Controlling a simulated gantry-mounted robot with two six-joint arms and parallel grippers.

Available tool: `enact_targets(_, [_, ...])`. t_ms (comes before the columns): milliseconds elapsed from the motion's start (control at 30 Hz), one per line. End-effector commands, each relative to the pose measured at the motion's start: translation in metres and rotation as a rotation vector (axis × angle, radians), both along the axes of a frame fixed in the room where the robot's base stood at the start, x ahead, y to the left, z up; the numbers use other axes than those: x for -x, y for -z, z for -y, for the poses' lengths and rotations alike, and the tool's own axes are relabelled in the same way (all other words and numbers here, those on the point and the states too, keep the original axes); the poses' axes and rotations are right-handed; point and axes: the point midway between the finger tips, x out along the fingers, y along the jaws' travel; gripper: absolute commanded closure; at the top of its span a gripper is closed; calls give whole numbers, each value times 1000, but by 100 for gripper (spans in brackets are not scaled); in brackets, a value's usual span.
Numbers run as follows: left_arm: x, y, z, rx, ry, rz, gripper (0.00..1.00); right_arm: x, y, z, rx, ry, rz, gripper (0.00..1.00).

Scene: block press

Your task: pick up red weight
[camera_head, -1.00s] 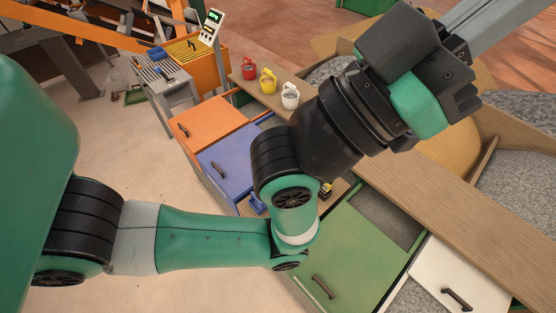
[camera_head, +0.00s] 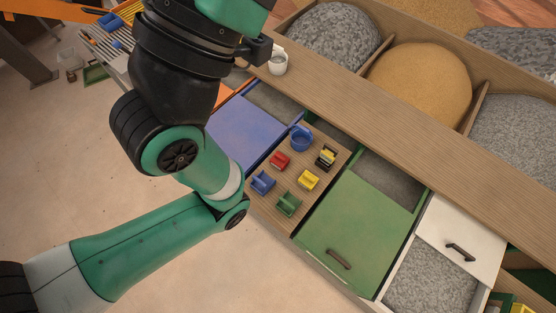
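A small red weight (camera_head: 279,161) with a handle-like top sits on a wooden tray surface (camera_head: 266,207) between the blue and green drawer fronts. It stands among several similar small pieces: a blue one (camera_head: 262,182), a yellow one (camera_head: 308,180), a green one (camera_head: 289,204) and a black-and-yellow one (camera_head: 326,157). My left arm comes in from the left and rises past the top edge, left of the weight. Its wrist shows, but its fingertips are out of the picture. My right gripper is not in view.
A blue cup (camera_head: 301,138) stands just behind the red weight. A white cup (camera_head: 277,63) is on the wooden ledge (camera_head: 385,125). The green drawer (camera_head: 352,232) and white drawer (camera_head: 462,240) are right of the tray.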

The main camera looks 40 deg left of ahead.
Motion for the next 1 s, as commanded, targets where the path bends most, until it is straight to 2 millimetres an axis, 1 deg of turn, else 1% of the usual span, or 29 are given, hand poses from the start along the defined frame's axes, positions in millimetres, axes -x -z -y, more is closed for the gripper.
enact_targets(433, [0, 0, 0, 0, 0, 0, 100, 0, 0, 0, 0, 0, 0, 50])
enact_targets(733, [0, 0, 0, 0, 0, 0, 46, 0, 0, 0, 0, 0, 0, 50])
enact_targets(1000, [0, 0, 0, 1, 1, 0, 45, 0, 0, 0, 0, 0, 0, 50])
